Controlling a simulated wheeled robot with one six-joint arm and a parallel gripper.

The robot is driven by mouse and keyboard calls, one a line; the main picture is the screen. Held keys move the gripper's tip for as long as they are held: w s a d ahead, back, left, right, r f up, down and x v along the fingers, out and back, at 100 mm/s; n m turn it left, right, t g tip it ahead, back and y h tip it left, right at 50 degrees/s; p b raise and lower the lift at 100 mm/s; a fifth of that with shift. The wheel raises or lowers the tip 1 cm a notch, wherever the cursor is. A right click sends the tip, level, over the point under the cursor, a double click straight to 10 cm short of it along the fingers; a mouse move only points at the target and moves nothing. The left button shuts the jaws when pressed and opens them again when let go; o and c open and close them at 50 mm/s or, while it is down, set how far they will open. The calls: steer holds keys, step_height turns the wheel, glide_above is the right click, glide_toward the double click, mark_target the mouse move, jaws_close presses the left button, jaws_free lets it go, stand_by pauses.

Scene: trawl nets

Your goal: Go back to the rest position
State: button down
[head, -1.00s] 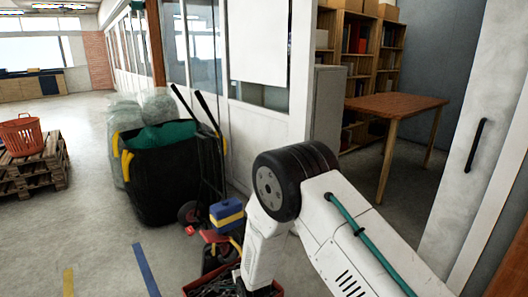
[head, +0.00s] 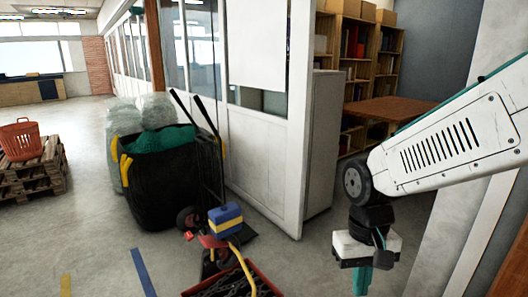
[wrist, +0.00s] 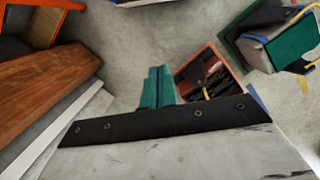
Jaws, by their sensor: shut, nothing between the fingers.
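My gripper (head: 362,281) hangs at the end of my white arm on the right of the head view, pointing down. Its teal fingers are shut together and hold nothing. The fingers also show in the wrist view (wrist: 158,88), upright in the middle above a dark bar. The gripper hangs in the air and touches nothing that I can see. No task object shows in it.
A red crate (head: 236,282) with dark chain-like contents stands on the floor left of my gripper. Behind it are a hand truck (head: 208,150) and a black bag (head: 165,185) with green netting. A wooden table (head: 385,108) and white partition (head: 265,150) stand behind. A pallet (head: 35,175) is far left.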

steer(key=s+d+r+m+t, duration=0.1)
steer(key=s+d+r+t, duration=0.2)
steer(key=s+d+r, duration=0.5)
steer(key=s+r, duration=0.1)
steer(key=s, duration=0.3)
steer(key=shift+r, duration=0.4)
steer(key=shift+d, duration=0.1)
